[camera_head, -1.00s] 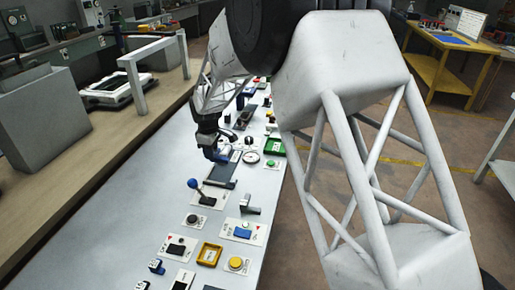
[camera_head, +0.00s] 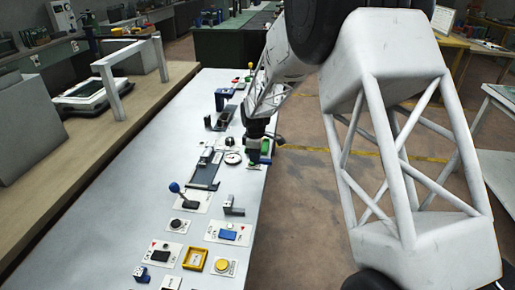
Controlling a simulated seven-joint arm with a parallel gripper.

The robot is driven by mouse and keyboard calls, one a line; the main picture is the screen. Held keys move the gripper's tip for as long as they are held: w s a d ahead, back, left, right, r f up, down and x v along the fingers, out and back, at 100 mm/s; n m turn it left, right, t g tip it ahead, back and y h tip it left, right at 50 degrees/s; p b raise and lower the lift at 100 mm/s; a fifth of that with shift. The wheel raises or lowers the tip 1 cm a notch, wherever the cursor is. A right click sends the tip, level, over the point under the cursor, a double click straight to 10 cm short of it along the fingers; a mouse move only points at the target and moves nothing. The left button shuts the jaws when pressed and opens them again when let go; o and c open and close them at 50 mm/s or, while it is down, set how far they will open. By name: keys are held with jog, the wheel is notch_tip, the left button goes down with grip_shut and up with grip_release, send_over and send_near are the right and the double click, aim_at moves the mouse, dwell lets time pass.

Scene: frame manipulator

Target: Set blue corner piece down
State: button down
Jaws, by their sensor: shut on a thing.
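I cannot tell whether the piece touches the tray or the table. The gripper and arm cover part of the tray.
A round white dial (camera_head: 233,158) and a dark plate (camera_head: 203,170) lie to the left of the gripper. A blue-knobbed lever (camera_head: 175,187), a yellow frame (camera_head: 195,258) and a yellow button (camera_head: 222,267) are nearer. The table's left side (camera_head: 115,190) is clear.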

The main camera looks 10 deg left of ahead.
jog(key=shift+w+d+f, duration=0.1)
jog(key=shift+w+d, duration=0.05)
jog(key=shift+d, duration=0.35)
jog(key=shift+w+a+f, duration=0.25)
jog(key=shift+w+a, duration=0.75)
jog(key=shift+w, duration=1.5)
jog(key=shift+w+a+f, duration=0.25)
jog(key=shift+w+a, duration=0.7)
jog(key=shift+w, duration=1.5)
jog(key=shift+w+a+f, duration=0.25)
jog(key=shift+w+a, duration=0.75)
jog(key=shift+w, duration=1.5)
jog(key=shift+f, duration=1.75)
jog(key=shift+f, duration=0.2)
jog(key=c, duration=0.9)
grip_release()
